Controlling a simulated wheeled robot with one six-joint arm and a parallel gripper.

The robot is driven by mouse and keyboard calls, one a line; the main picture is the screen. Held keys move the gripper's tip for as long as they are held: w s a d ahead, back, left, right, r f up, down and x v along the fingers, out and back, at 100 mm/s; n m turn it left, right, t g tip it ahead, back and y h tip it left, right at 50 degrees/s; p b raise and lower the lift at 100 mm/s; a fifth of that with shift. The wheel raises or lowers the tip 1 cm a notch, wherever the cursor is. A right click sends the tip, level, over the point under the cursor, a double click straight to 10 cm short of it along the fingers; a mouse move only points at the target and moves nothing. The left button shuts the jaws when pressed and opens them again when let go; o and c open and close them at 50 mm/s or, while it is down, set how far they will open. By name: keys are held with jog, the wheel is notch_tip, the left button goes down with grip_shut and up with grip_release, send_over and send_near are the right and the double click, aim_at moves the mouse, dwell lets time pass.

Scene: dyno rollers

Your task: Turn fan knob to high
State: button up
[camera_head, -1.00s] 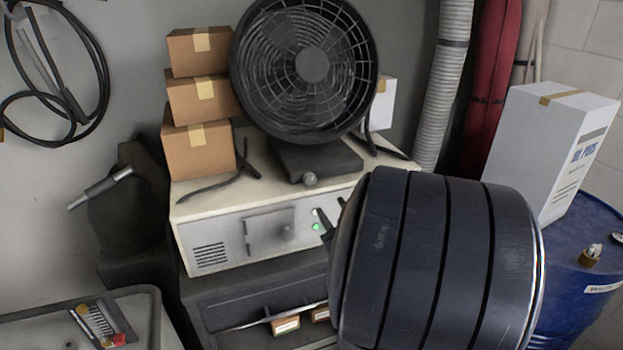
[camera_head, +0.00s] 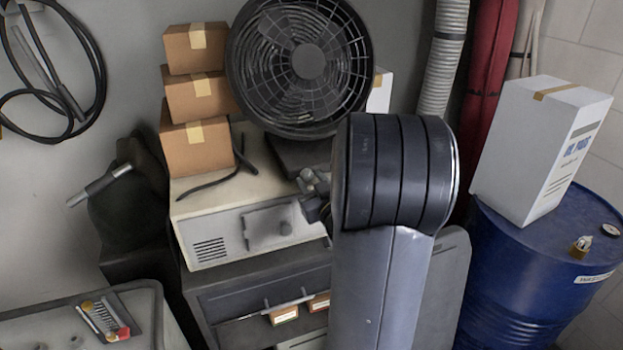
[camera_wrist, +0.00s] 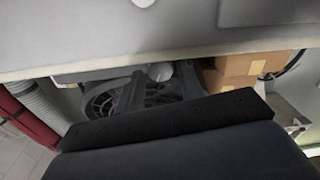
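The black fan (camera_head: 299,65) stands on its dark base on top of a cream metal cabinet. Its knob, a small grey ball (camera_head: 307,175), sits at the front of the base. My gripper (camera_head: 317,196) is right at the knob, partly hidden by my arm. In the wrist view, which looks inverted, two dark fingers of my gripper (camera_wrist: 160,70) stand apart, with the pale knob (camera_wrist: 160,73) showing between them. I cannot tell whether the fingers touch it. The fan (camera_wrist: 105,103) shows behind. The knob's setting cannot be read.
Stacked cardboard boxes (camera_head: 197,97) stand left of the fan. The cream cabinet (camera_head: 218,222) has a small door with a knob. A white box (camera_head: 540,150) rests on a blue drum (camera_head: 510,270) at the right. A black cable lies on the cabinet top.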

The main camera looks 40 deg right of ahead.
jog(key=shift+w, duration=0.2)
jog(key=c, duration=0.7)
jog(key=shift+m+b, duration=0.65)
jog(key=shift+m, duration=0.95)
jog(key=o, duration=0.7)
jog(key=shift+s, duration=0.1)
jog(key=b+v, duration=0.2)
jog(key=v, duration=0.8)
jog(key=shift+s, duration=0.3)
